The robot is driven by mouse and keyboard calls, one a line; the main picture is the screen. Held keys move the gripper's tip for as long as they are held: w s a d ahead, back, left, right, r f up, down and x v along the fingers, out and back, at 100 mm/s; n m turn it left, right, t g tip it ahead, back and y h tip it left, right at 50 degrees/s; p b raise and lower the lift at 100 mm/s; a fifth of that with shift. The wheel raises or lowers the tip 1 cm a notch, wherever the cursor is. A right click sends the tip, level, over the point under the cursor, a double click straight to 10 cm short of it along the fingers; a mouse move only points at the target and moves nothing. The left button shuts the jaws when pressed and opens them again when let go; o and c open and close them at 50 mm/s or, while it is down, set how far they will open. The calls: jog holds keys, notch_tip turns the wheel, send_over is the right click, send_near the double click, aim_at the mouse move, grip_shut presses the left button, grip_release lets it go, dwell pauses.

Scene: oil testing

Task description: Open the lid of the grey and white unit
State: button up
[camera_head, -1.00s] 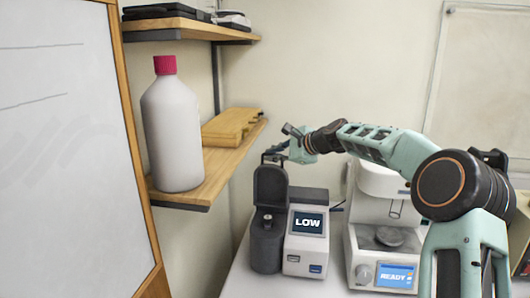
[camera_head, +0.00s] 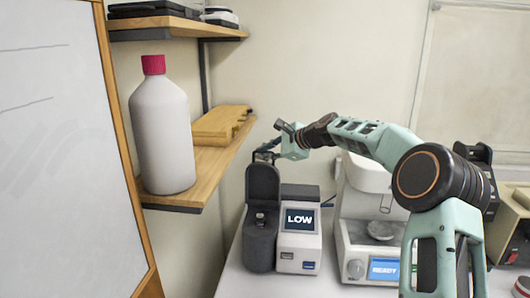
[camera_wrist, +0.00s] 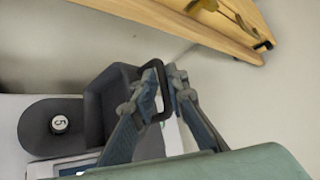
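The grey and white unit (camera_head: 299,242) stands on the counter, with a screen reading LOW. Its dark grey lid (camera_head: 263,185) stands upright, open, at the back of the grey side. The open well below shows a small round top (camera_head: 261,217), marked 5 in the wrist view (camera_wrist: 59,123). My gripper (camera_head: 265,155) is at the top of the lid. In the wrist view, the fingers (camera_wrist: 163,80) lie on either side of the bar of the dark loop handle (camera_wrist: 164,107) and appear closed on it. The lid (camera_wrist: 108,100) hides part of the unit there.
A white machine (camera_head: 372,235) with a READY screen stands just right of the unit, under my arm. A shelf (camera_head: 205,175) at left holds a white bottle (camera_head: 163,135) with a red cap and a wooden piece (camera_head: 222,125). A whiteboard (camera_head: 50,150) is far left.

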jog(key=shift+s+a+f, duration=0.1)
jog(key=shift+a+f, duration=0.05)
jog(key=shift+a, duration=0.4)
jog(key=shift+s+d+r, duration=0.2)
jog(key=shift+d+r, duration=0.1)
jog(key=shift+d, duration=0.1)
jog(key=v, duration=1.1)
jog(key=shift+d, duration=0.35)
jog(key=shift+f, duration=0.15)
